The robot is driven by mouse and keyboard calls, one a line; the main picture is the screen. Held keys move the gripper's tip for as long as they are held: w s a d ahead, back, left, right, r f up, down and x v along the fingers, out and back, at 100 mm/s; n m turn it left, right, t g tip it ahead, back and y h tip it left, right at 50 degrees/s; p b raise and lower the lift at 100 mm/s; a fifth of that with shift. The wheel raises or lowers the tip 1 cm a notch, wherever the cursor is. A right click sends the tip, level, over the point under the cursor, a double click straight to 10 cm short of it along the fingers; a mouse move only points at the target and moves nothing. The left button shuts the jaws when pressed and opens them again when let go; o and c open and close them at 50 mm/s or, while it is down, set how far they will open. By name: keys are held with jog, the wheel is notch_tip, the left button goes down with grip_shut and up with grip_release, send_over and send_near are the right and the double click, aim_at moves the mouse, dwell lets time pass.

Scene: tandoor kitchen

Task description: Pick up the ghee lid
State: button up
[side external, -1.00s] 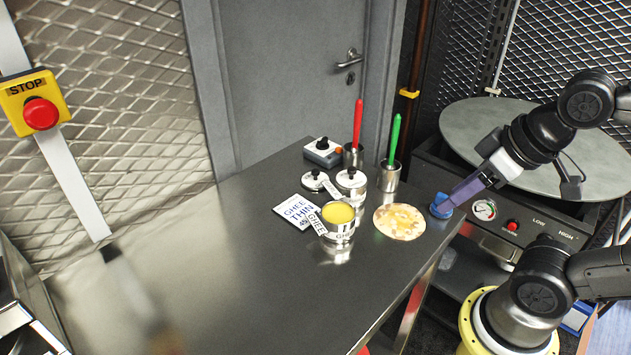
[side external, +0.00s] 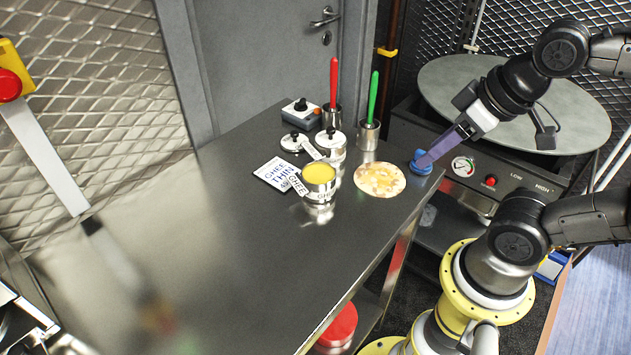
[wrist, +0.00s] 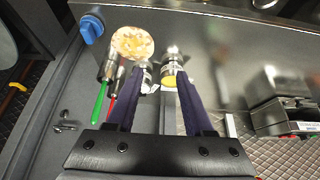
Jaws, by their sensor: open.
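A round steel lid with a black knob (side external: 294,142) lies flat on the steel table, left of a second pot. The open pot of yellow ghee (side external: 319,178) stands in front of it with a GHEE tag. The second pot (side external: 331,151) wears a similar knobbed lid. My gripper (side external: 425,160) has purple fingers and is right of these, away from the lid. In the wrist view my gripper (wrist: 160,72) is open and empty, fingers apart. I cannot clearly make out the loose lid in that view.
A flatbread (side external: 380,179) and a GHEE THIN card (side external: 279,174) lie by the pots. Red-handled (side external: 333,90) and green-handled (side external: 373,98) tools stand in cups behind. A blue knob (side external: 420,162) is at the table's right edge. The table's left side (side external: 200,240) is clear.

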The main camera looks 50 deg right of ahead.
jog(key=o, duration=0.8)
jog(key=shift+c, duration=0.2)
